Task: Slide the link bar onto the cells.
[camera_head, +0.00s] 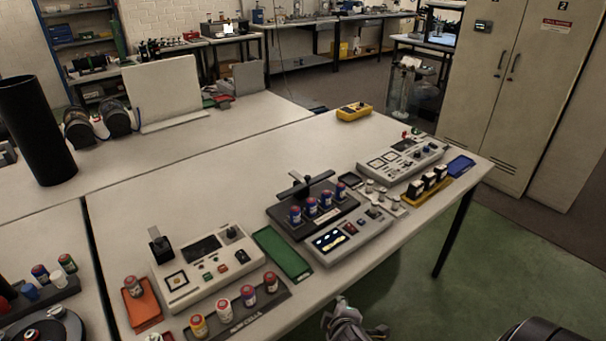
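A dark bar with an upright handle (306,184), which looks like the link bar, stands at the back of a black tray (283,227). Several blue-and-red cells (325,200) stand upright in a row in that tray, in front of the bar. The bar appears to be behind the cells rather than on them. A grey gripper part (344,322), seemingly of my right arm, shows at the bottom edge, below and apart from the tray. My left gripper is not in the view.
A grey tester with a lit screen (335,241) stands in front of the tray.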

